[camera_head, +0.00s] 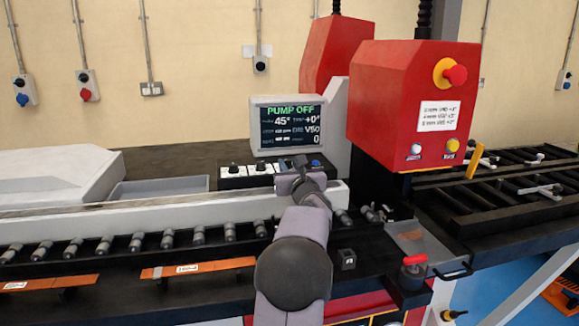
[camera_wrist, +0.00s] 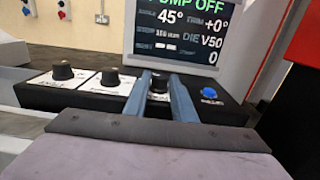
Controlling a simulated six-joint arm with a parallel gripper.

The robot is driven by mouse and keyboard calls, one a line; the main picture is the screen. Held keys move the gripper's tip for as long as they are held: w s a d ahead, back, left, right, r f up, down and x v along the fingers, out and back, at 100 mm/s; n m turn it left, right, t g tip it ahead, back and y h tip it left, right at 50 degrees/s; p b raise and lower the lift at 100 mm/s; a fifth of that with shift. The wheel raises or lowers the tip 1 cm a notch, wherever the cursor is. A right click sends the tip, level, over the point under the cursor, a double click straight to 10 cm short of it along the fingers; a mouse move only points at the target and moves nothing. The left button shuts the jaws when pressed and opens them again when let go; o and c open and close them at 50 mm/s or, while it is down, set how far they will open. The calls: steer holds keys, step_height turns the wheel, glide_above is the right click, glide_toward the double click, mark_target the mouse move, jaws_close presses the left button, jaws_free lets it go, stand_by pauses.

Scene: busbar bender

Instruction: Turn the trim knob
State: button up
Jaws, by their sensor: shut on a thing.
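The control panel (camera_wrist: 85,97) carries a row of black knobs on white plates and a blue button (camera_wrist: 210,93). My gripper (camera_wrist: 160,76) is shut on the third knob from the left, the trim knob (camera_wrist: 158,85), with one finger on each side of it. The knob's label is hidden by my fingers. In the head view my gripper (camera_head: 293,165) covers this part of the panel. The display (camera_wrist: 180,28) above reads PUMP OFF, 45°, TRIM +0° and DIE V50.
Two more black knobs, the left one (camera_wrist: 62,71) and the middle one (camera_wrist: 110,77), stand left of my fingers. The red press housing (camera_head: 405,95) with a red emergency button (camera_head: 455,75) rises at the right. A roller bed (camera_head: 135,242) runs in front.

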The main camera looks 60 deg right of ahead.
steer(key=b, duration=0.3)
steer(key=shift+w+f+g+h, duration=0.1)
steer(key=shift+f+g+h, duration=0.2)
steer(key=shift+g, duration=0.1)
steer(key=m+g+h+b, duration=0.1)
steer(key=b, duration=0.3)
steer(key=m+g+b, duration=0.1)
steer(key=b, duration=0.4)
steer(key=shift+w+a+r+m+h, duration=0.2)
steer(key=shift+w+m+h, duration=0.1)
steer(key=shift+h, duration=0.1)
steer(key=g+b, duration=0.1)
steer(key=b, duration=0.1)
steer(key=m+b, duration=0.1)
steer(key=b, duration=0.1)
steer(key=shift+w+f+g+h, duration=0.15)
steer(key=shift+f+g+h, duration=0.05)
steer(key=shift+g+h, duration=0.2)
steer(key=shift+a+r+m+g+h+b, duration=0.1)
steer(key=shift+m+g+h+b, duration=0.2)
steer(key=shift+m+g+b, duration=0.35)
steer(key=shift+g, duration=0.25)
steer(key=o, duration=1.1)
steer(key=shift+r, duration=0.15)
steer(key=shift+c, duration=0.2)
steer(key=shift+a, duration=0.1)
steer(key=shift+b+v, duration=1.65)
steer(key=shift+v, duration=1.95)
